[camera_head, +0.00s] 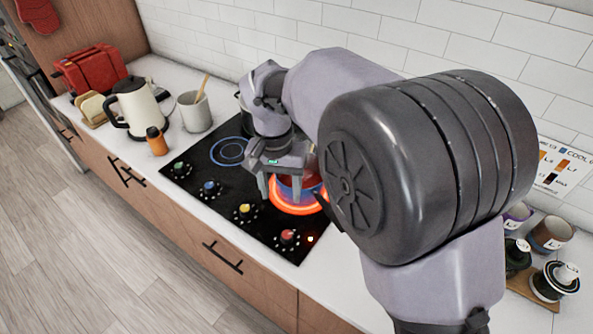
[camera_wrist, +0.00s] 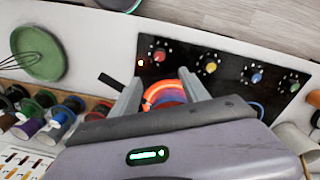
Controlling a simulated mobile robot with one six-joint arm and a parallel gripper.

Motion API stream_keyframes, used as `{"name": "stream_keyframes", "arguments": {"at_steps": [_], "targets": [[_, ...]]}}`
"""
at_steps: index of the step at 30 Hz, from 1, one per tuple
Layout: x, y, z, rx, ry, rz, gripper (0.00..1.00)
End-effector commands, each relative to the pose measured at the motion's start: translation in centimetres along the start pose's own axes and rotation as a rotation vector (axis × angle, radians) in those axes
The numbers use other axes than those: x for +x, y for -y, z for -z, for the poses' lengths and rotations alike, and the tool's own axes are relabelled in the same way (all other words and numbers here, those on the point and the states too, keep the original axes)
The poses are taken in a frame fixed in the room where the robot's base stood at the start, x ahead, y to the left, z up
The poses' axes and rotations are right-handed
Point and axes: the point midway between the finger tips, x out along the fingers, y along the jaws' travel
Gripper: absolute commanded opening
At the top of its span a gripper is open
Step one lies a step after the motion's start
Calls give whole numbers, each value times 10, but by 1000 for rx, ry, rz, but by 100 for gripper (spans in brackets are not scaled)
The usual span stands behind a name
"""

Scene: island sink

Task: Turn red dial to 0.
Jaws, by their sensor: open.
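The red dial (camera_head: 288,236) sits on the black cooktop at the end of the dial row closest to me. In the wrist view the red dial (camera_wrist: 159,55) is beyond and between the fingertips, clear of both. My gripper (camera_head: 288,188) is open over the cooktop, next to the red-glowing burner, and touches no dial. In the wrist view my gripper (camera_wrist: 158,80) has its fingers apart with nothing held. The exact dial setting is too small to read.
Yellow (camera_head: 245,210), blue (camera_head: 210,187) and green (camera_head: 180,168) dials continue the row. A kettle (camera_head: 137,105), orange bottle (camera_head: 156,140) and utensil crock (camera_head: 195,112) stand left. Several mugs and jars are at right.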

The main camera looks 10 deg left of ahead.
Motion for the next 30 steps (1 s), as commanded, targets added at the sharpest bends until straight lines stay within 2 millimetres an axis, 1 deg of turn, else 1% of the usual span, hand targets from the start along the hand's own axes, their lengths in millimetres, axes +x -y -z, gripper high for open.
{"name": "stream_keyframes", "arguments": {"at_steps": [2,5,12,15,18,21,23,30], "targets": [[11,3,0,-4,4,-6,53],[34,2,0,-2,4,-6,53],[109,1,0,-3,5,-6,53],[136,1,0,-2,4,-5,53],[157,1,0,-2,4,-5,53],[170,1,0,-1,4,-4,53],[175,1,0,-1,3,-4,53],[177,1,1,-1,2,-3,53]]}}
